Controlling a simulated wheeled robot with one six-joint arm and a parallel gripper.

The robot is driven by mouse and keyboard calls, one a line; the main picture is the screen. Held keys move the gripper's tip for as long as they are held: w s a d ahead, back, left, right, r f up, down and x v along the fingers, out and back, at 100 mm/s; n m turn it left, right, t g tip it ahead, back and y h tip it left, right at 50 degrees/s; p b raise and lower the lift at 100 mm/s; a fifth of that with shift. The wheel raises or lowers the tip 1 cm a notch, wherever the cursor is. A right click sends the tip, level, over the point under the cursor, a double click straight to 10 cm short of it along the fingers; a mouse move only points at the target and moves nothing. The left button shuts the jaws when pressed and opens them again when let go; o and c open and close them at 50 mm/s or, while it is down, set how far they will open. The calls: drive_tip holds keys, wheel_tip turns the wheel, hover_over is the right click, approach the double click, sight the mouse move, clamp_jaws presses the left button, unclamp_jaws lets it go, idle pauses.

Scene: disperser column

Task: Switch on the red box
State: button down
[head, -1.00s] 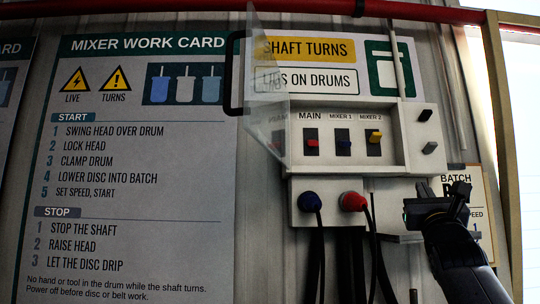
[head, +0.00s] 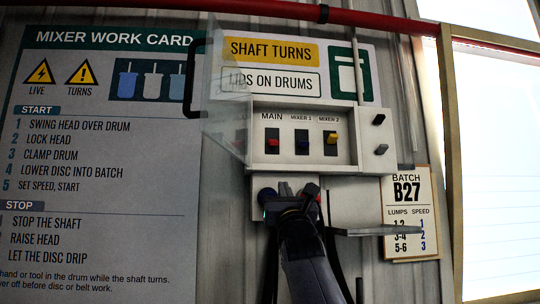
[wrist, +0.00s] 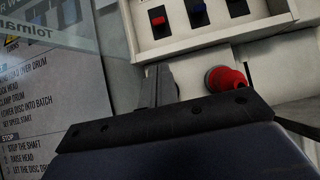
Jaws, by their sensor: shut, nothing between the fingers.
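No box that is red as a whole shows; the white switch panel (head: 260,112) carries a red switch (head: 272,142) under MAIN. Beside it are a blue switch (head: 302,145) under MIXER 1 and a yellow switch (head: 331,138) under MIXER 2. The red switch also shows at the top of the wrist view (wrist: 158,20). My gripper (head: 286,190) is shut and empty below these switches, in front of the lower socket box. In the wrist view its fingers (wrist: 159,86) point up toward the panel. I cannot tell whether they touch anything.
A clear cover (head: 224,100) with a black handle (head: 190,80) stands open at the panel's left. A red plug (wrist: 226,80) sits right of my fingers, a blue plug (head: 266,195) to their left. Cables hang below. A small shelf (head: 385,231) juts out at right.

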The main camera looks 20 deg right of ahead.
drive_tip(key=shift+h, duration=0.3)
drive_tip(key=p, duration=1.6)
approach(273, 142)
drive_tip(key=w+d, duration=0.1)
drive_tip(key=w, duration=0.3)
drive_tip(key=p+x, duration=0.3)
drive_tip(key=shift+r, duration=0.25)
drive_tip(key=shift+w+p, duration=0.25)
drive_tip(key=shift+p, duration=0.35)
